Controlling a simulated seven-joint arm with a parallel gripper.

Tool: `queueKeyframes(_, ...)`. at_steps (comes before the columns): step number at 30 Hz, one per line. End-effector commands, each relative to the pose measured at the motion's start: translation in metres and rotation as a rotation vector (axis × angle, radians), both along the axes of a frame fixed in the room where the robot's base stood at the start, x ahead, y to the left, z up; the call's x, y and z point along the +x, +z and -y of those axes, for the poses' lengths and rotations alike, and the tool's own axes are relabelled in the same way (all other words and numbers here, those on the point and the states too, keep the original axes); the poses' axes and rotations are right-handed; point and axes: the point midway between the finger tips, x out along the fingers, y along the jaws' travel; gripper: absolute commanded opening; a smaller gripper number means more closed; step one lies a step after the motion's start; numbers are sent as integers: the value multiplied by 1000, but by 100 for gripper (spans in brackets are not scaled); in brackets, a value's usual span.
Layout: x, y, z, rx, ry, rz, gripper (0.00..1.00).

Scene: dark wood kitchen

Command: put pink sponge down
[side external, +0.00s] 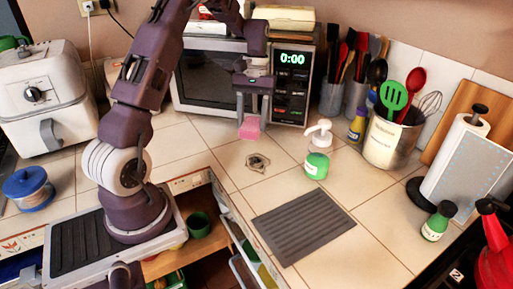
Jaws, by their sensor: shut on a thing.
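The pink sponge (250,128) is a small pink block in the side external view, in front of the microwave. My gripper (252,115) points down and is shut on the sponge's upper part. The sponge hangs at the fingertips, over or close to the tiled counter (222,150). I cannot tell whether its underside touches the tiles.
A microwave (215,80) stands close behind my gripper. A small metal ring-like piece (257,162), a green soap bottle (317,163) and a grey ridged mat (303,224) lie nearer the front. A utensil pot (390,145) stands right. An open drawer (242,250) is below the counter edge.

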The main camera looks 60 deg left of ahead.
Motion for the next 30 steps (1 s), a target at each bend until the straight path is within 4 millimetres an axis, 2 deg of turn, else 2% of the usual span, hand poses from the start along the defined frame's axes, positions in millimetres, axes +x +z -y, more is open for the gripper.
queueKeyframes(4, -5, 4, 23, -8, -82, 1, 11)
queueKeyframes(7, -15, 9, 56, -14, -216, 2, 11)
queueKeyframes(12, -48, 17, 116, -15, -516, 1, 11)
queueKeyframes(16, -73, 21, 147, -6, -710, 0, 11)
queueKeyframes(19, -83, 14, 155, -3, -778, -4, 11)
queueKeyframes(24, -84, -26, 157, -4, -790, -5, 11)
queueKeyframes(30, -84, -63, 156, -4, -786, -5, 11)
